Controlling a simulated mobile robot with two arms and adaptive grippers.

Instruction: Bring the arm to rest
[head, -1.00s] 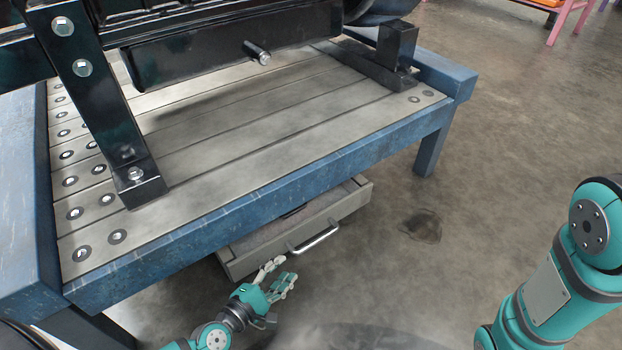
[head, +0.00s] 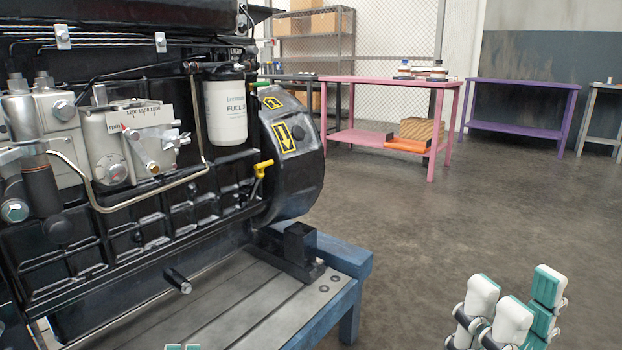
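My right gripper (head: 515,305) shows at the lower right of the head view, its white-and-teal fingers pointing up. The fingers stand apart with nothing between them, over bare floor and clear of the workbench. Of my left gripper (head: 182,347), only small teal-and-white tips show at the bottom edge, in front of the bench. The rest of it is out of frame, so its opening cannot be judged.
A black diesel engine (head: 130,225) with a white fuel filter (head: 226,110) sits on a blue-framed workbench (head: 345,258) at left. A pink table (head: 390,80) and a purple table (head: 522,82) stand at the back. The floor between is free.

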